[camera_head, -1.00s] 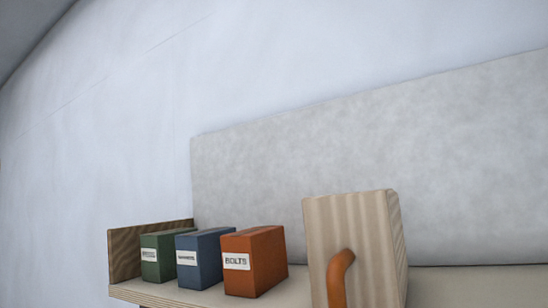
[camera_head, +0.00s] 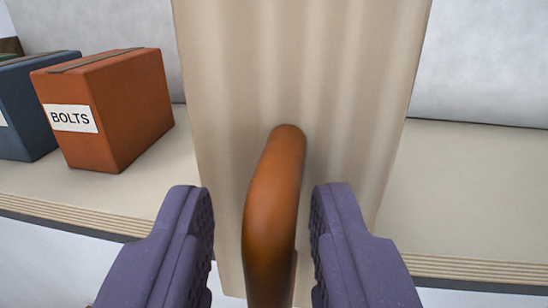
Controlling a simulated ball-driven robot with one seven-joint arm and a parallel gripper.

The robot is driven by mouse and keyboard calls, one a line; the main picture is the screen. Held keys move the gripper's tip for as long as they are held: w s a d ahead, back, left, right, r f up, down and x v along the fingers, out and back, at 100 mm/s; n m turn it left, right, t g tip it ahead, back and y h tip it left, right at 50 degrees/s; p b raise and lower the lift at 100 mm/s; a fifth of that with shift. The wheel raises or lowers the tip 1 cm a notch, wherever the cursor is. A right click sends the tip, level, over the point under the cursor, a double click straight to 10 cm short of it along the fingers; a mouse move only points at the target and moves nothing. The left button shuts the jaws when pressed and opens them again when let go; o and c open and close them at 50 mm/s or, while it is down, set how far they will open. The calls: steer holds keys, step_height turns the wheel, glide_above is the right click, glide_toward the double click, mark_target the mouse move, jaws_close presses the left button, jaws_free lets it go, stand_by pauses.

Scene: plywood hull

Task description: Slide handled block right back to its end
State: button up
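The handled block (camera_head: 340,75) is a tall pale wooden block standing on a shelf, filling the middle of the view. Its orange-brown handle (camera_head: 273,205) curves out of the front face toward me. My gripper (camera_head: 262,215) is open, with one purple finger on each side of the handle. A gap shows between the handle and each finger. The lower end of the handle runs out of the picture.
The plywood shelf (camera_head: 470,200) is bare to the right of the block. An orange box marked BOLTS (camera_head: 125,105) stands to the left with a gap before the block. A blue box (camera_head: 30,110) stands beyond it. A pale grey panel (camera_head: 485,60) rises behind.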

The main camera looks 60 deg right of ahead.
steer(key=shift+w+d, duration=0.1)
steer(key=shift+d, duration=0.3)
jaws_close()
steer(key=s+d+b, duration=0.2)
steer(key=s+d, duration=0.1)
steer(key=s, duration=0.6)
steer(key=s+d+b, duration=0.3)
steer(key=s+d, duration=0.1)
steer(key=s, duration=0.5)
steer(key=shift+s+d, duration=0.3)
steer(key=shift+s, duration=0.05)
